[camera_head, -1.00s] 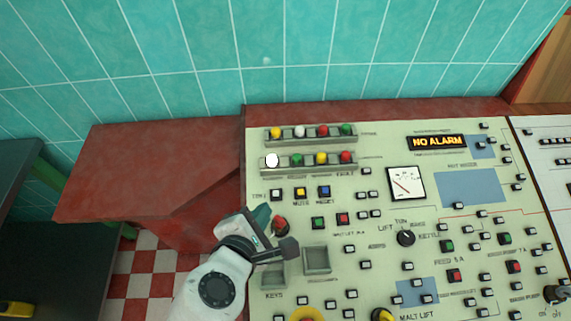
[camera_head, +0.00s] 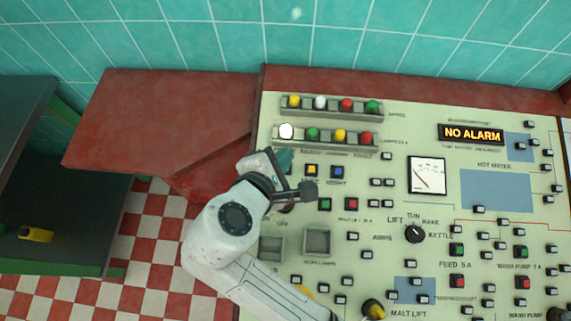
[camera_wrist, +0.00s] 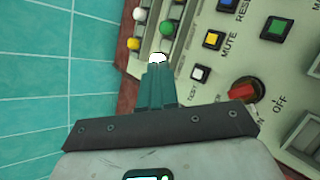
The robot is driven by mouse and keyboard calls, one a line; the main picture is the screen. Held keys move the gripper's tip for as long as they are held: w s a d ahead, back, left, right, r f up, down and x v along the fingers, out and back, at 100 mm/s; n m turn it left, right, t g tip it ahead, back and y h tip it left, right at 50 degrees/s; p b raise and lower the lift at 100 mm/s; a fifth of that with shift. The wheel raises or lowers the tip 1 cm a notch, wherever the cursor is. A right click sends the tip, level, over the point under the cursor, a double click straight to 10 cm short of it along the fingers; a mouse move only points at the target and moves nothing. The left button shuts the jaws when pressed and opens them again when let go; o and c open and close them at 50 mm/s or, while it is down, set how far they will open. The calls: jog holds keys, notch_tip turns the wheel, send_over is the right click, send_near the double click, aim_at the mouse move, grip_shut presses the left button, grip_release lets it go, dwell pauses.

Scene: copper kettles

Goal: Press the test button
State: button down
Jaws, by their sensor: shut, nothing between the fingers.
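The test button is a small white square (camera_wrist: 200,72) marked TEST, on the panel in the wrist view. In the head view my gripper covers its place. My gripper (camera_wrist: 157,64) is shut and empty, its teal fingers together. In the wrist view the fingertips overlap a lit white lamp at the end of a lamp row, to the left of the test button. My gripper (camera_head: 286,158) also shows in the head view, over the panel's upper left. I cannot tell whether it touches the panel.
A yellow MUTE button (camera_wrist: 213,39) and a red rotary knob (camera_wrist: 243,90) lie close to the test button. A display (camera_head: 471,134) reads NO ALARM. Lamp rows (camera_head: 331,108) stand out from the panel. A tiled wall (camera_head: 200,35) rises behind.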

jog(key=f+b, duration=0.4)
jog(key=b, duration=0.1)
jog(key=w+f+b, duration=0.1)
jog(key=f+b, duration=0.1)
jog(key=shift+w+f+b, duration=0.15)
jog(key=shift+f+b, duration=0.05)
jog(key=shift+f, duration=0.35)
jog(key=shift+w+f+b, duration=0.15)
jog(key=shift+f, duration=0.35)
jog(key=shift+w+f, duration=0.1)
jog(key=shift+f, duration=0.65)
dwell(1.8)
jog(key=shift+r+p, duration=0.2)
jog(key=shift+p, duration=0.25)
jog(key=shift+r+p, duration=0.6)
jog(key=shift+p, duration=0.3)
jog(key=r+p, duration=0.2)
jog(key=p, duration=0.1)
jog(key=s+r+p, duration=0.1)
jog(key=r+p, duration=0.2)
jog(key=shift+s, duration=0.15)
